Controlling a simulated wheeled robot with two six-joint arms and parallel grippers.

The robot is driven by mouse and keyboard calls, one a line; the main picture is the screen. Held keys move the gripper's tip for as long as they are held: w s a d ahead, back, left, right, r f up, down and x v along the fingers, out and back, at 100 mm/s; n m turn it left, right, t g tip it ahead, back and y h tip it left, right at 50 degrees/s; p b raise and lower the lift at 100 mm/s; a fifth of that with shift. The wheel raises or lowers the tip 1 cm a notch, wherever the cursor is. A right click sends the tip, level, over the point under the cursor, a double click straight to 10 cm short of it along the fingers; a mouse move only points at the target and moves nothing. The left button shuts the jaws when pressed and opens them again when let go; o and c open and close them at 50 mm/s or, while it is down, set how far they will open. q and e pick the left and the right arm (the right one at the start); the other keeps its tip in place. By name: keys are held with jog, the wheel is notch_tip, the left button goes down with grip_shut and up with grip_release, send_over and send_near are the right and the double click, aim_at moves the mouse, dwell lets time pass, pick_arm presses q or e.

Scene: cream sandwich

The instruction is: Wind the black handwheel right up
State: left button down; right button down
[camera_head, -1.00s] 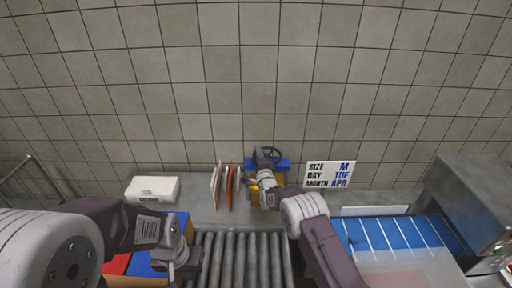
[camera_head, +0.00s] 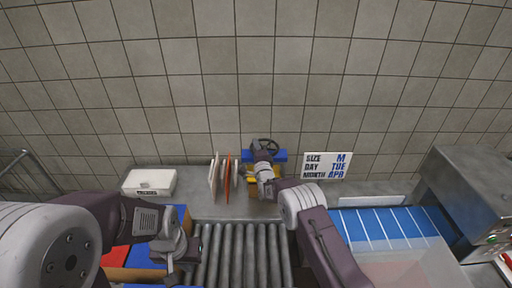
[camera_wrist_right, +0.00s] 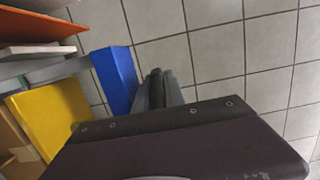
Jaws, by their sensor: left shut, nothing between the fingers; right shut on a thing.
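The black handwheel (camera_head: 276,147) stands above a blue block (camera_head: 280,156) on a yellow-bodied device (camera_head: 277,171) at the back of the counter, near the wall. My right gripper (camera_head: 258,146) reaches the wheel's left side and is shut on its rim. In the right wrist view, my right fingers (camera_wrist_right: 158,92) close around a dark piece of the rim, beside the blue block (camera_wrist_right: 117,78) and the yellow part (camera_wrist_right: 50,115). Most of the wheel is hidden there. My left gripper (camera_head: 172,272) is shut and empty at the lower left, over the crate area.
Upright white and red boards (camera_head: 227,182) stand just left of the device. A white box (camera_head: 149,183) lies further left. A size-and-date sign (camera_head: 327,165) is on the right. A roller conveyor (camera_head: 242,255) runs in front, with a blue belt (camera_head: 385,226) to its right.

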jog(key=shift+r, duration=0.1)
dwell(0.7)
jog(key=c, duration=1.7)
grip_release()
